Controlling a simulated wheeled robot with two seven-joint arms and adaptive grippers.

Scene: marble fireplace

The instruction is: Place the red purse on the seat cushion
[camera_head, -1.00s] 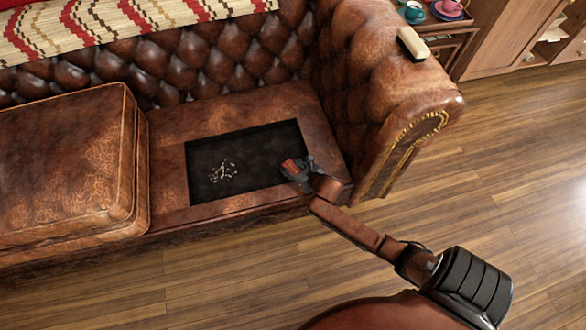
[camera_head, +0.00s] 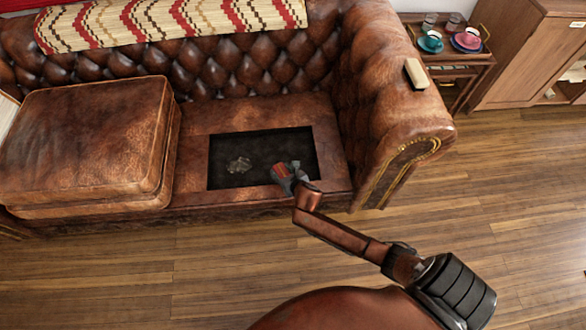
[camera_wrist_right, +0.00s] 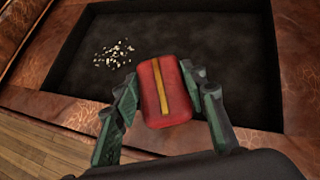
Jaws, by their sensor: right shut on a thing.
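The red purse (camera_wrist_right: 164,92), with a yellow stripe down its middle, is between the fingers of my right gripper (camera_wrist_right: 166,100) in the right wrist view. In the head view my right gripper (camera_head: 287,174) is shut on the purse (camera_head: 279,172) at the front right of a dark recess (camera_head: 292,144) in the sofa seat. How far above the recess it hangs I cannot tell. A thick brown leather seat cushion (camera_head: 85,135) lies on the left part of the sofa, apart from the gripper. My left gripper is not in view.
Small pale bits (camera_head: 239,164) lie in the recess. The sofa's tufted arm (camera_head: 385,95) rises at the right, with a cream block (camera_head: 416,73) on it. A cart with cups (camera_head: 430,41) and a wooden cabinet (camera_head: 530,50) stand behind. Wood floor lies clear in front.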

